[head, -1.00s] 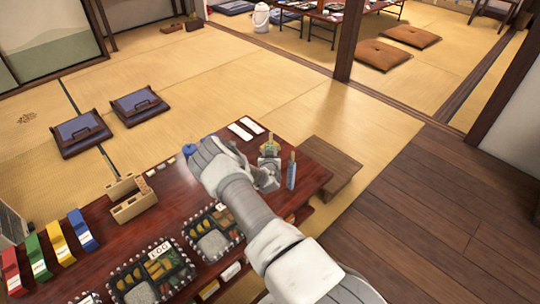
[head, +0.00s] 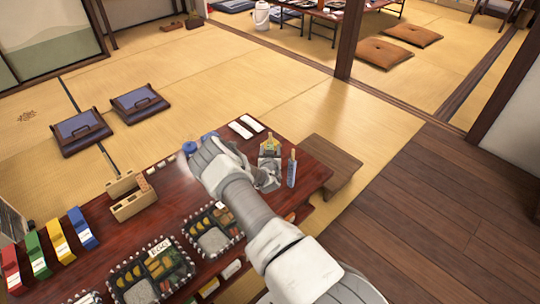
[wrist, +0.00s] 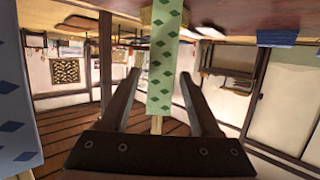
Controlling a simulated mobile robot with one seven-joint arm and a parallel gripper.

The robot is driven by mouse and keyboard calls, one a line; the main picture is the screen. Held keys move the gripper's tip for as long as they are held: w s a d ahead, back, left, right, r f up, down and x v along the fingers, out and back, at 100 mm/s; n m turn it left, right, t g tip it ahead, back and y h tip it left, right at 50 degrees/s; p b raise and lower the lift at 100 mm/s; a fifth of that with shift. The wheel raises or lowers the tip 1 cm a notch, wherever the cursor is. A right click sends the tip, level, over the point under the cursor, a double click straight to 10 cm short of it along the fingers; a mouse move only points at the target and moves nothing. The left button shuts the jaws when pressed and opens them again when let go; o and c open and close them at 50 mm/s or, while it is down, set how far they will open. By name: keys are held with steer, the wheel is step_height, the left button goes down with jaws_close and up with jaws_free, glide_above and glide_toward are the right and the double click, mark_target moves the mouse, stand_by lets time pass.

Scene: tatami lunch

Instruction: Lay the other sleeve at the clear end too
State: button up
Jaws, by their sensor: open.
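The green patterned sleeve (wrist: 163,75) with chopsticks showing at its end lies between my open fingers in the wrist view, with gaps visible on both sides. In the head view this green sleeve (head: 269,147) stands upright near the right end of the dark red table (head: 318,170), its lower part hidden by my gripper (head: 267,174). In the wrist view my gripper (wrist: 159,75) is open around the sleeve, not gripping it. A blue patterned sleeve (head: 291,168) stands upright just to the right; it also shows at the left edge of the wrist view (wrist: 15,110).
Two white strips (head: 246,127) lie on the table's far edge. A wooden holder (head: 134,204), bento boxes (head: 150,270) and coloured bands (head: 82,229) occupy the left part. A low wooden bench (head: 335,168) stands beyond the right end.

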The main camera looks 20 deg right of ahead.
steer(key=p+v, duration=0.5)
steer(key=v, duration=0.7)
steer(key=w+a+r+m+g+y, duration=0.1)
steer(key=w+a+r+g, duration=0.1)
steer(key=r, duration=0.6)
steer(key=w+a+r+m+g+y, duration=0.1)
steer(key=a+r, duration=0.1)
steer(key=r, duration=0.5)
steer(key=s+a+r+g+y, duration=0.1)
steer(key=s+a+r, duration=0.1)
steer(key=r, duration=0.3)
steer(key=s+a+r+n+y, duration=0.1)
steer(key=s+a+r, duration=0.1)
steer(key=r, duration=0.4)
steer(key=s+a+r+g+y, duration=0.1)
steer(key=s+a+r, duration=0.15)
steer(key=r, duration=0.25)
steer(key=s+a+r+n+g+y, duration=0.1)
steer(key=s+a+r+n+y, duration=0.2)
steer(key=s+r, duration=0.95)
steer(key=s+a+r+n+g+h, duration=0.1)
steer(key=s+n, duration=0.2)
steer(key=s, duration=1.4)
steer(key=shift+s+a+r+g+h, duration=0.15)
steer(key=shift+s+r+g+h, duration=0.15)
steer(key=shift+h, duration=0.1)
step_height(320, 180, up, 24)
steer(key=p, duration=2.3)
steer(key=shift+f+p, duration=0.15)
steer(key=shift+p, duration=0.15)
